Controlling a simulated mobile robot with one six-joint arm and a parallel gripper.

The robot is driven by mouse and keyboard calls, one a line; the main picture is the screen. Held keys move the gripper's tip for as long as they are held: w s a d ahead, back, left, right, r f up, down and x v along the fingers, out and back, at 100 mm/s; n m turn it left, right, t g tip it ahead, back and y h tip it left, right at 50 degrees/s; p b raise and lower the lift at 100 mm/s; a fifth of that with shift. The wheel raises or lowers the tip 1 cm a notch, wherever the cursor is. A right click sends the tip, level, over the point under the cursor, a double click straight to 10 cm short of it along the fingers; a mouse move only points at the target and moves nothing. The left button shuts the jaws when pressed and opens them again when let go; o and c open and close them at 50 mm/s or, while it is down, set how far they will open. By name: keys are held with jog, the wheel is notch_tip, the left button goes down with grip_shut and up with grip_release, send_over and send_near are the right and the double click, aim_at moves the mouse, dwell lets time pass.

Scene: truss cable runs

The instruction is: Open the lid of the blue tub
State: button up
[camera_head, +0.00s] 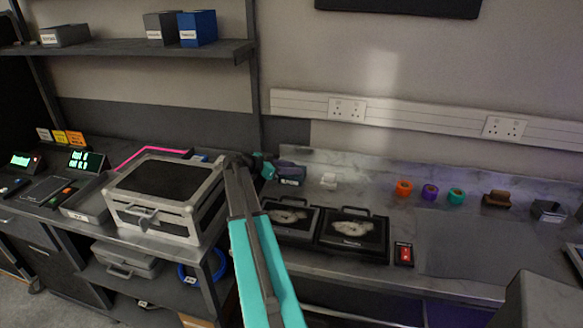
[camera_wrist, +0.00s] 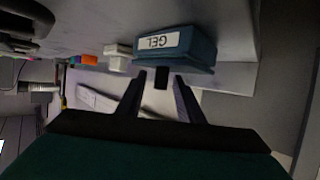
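The blue tub (camera_head: 293,173) stands on the back counter, just right of my gripper (camera_head: 264,167) in the head view. In the wrist view the blue tub (camera_wrist: 195,47) appears upside down, with a white label reading GEL. Its lid looks shut, and a small dark tab sticks out from the lid side. My gripper (camera_wrist: 160,80) has its two dark fingers apart, one on each side of this tab. I cannot tell whether either finger touches it. The tub's far side is hidden.
A white item (camera_head: 329,181) stands right of the tub, then orange, purple and teal rolls (camera_head: 430,191). Two black cases (camera_head: 352,232) lie in front. A large grey-framed case (camera_head: 168,195) stands left of my arm. A blue bin (camera_head: 198,28) sits on the shelf.

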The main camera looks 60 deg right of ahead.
jog(key=shift+c, duration=0.6)
grip_shut()
